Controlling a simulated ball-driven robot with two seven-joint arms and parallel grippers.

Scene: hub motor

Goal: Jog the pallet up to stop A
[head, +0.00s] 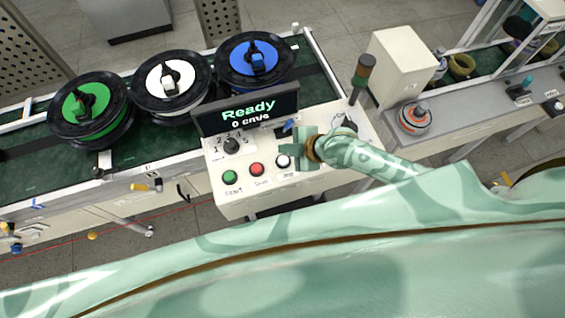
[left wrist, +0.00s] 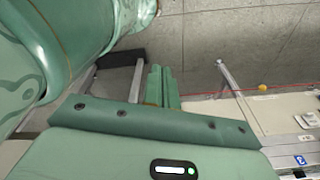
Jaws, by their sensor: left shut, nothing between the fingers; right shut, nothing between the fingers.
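The control box (head: 222,185) stands in the middle of the head view. Its screen (head: 247,107) reads "Ready" and "0 cm/s". A green start button (head: 230,177), a red stop button (head: 257,169) and a white jog button (head: 283,161) line its front. My right gripper (head: 292,151) is shut and empty, low over the panel just beside the jog button; I cannot tell whether it touches. Green, white and blue spools (head: 255,60) sit on the dark green conveyor (head: 24,162); no pallet is clearly visible. My left gripper (left wrist: 161,87) is shut and empty above the floor.
A selector knob (head: 232,146) is on the panel. A signal lamp post (head: 362,72) and a white cabinet (head: 400,65) stand behind the box. A grey bench with an orange-white round part (head: 415,117) is at right. Open floor lies before the conveyor.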

